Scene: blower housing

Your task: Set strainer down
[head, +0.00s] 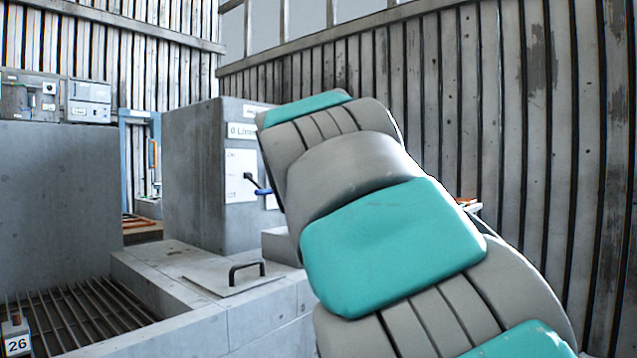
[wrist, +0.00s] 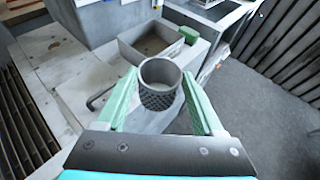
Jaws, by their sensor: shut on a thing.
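The strainer (wrist: 160,88), a grey cup with a plain rim and dark mesh sides, shows in the wrist view. My gripper (wrist: 159,76) has its two green fingers on either side of it and is shut on it. The strainer looks roughly upright, with its open top toward the camera. Pale grey concrete lies beyond and below it; I cannot tell how high above this it is. In the head view my arm fills the middle and right, and neither the gripper nor the strainer shows.
An open square concrete basin (wrist: 151,42) lies just beyond the strainer, with a green block (wrist: 189,35) at its corner. A lid with a black handle (head: 247,270) lies to the left. A floor grating (head: 70,318) is at lower left. A tall concrete block (head: 205,175) stands behind.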

